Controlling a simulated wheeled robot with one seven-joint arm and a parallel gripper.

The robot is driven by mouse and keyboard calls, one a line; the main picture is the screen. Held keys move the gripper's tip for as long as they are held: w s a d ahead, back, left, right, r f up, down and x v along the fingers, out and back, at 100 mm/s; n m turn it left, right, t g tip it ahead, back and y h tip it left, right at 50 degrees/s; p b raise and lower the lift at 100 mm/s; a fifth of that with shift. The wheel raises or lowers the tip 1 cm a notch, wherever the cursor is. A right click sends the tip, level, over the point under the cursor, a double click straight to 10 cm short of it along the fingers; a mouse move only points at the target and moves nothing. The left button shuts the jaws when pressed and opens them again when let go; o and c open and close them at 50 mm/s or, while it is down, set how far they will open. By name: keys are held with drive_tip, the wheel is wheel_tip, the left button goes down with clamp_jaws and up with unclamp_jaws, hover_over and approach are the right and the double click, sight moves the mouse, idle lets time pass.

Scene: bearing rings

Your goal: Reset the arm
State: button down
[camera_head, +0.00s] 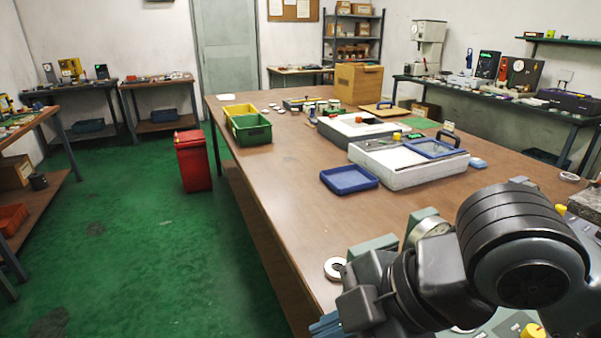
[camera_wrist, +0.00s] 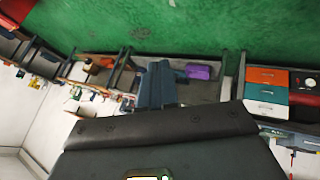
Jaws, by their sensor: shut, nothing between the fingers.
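My arm fills the lower right of the head view, folded over the near part of the long brown table (camera_head: 290,165). My gripper (camera_head: 326,325) shows only as a bit of blue at the bottom edge there. In the wrist view my gripper's blue-grey fingers (camera_wrist: 157,84) are together with nothing between them, seen against the room's side benches and the green floor. A pale bearing ring (camera_head: 334,268) lies on the table near its left edge, just beyond my wrist and apart from it.
A blue tray (camera_head: 349,180) and white cases (camera_head: 408,166) stand mid-table. Yellow and green bins (camera_head: 251,129) sit at the left edge. A gauge device (camera_head: 428,230) stands close behind my arm. A red bin (camera_head: 193,162) stands on the open green floor.

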drive_tip(key=w+a+r+m+t+y, duration=0.3)
drive_tip(key=a+r+m+t+y, duration=0.55)
drive_tip(key=r, duration=0.45)
drive_tip(key=s+d+f+m+t+h, duration=0.3)
drive_tip(key=s+d+f+m+h, duration=0.25)
drive_tip(key=d+f+m, duration=0.2)
drive_tip(key=s+d+f+m+t+h, duration=0.3)
drive_tip(key=s+d+f+m+h, duration=0.1)
drive_tip(key=d+f+m+h, duration=0.3)
drive_tip(key=s+d+f+h, duration=0.1)
drive_tip(key=s+d+f, duration=0.1)
drive_tip(key=s, duration=0.5)
drive_tip(key=s+d+f+n+g+h, duration=0.1)
drive_tip(key=s+d+f, duration=0.1)
drive_tip(key=s+d, duration=0.3)
drive_tip(key=s+d+f+g, duration=0.1)
drive_tip(key=s+d, duration=0.3)
drive_tip(key=s, duration=0.5)
drive_tip(key=shift+d+f+n+h, duration=0.2)
drive_tip(key=shift+f+n+h, duration=0.15)
drive_tip(key=shift+f, duration=0.45)
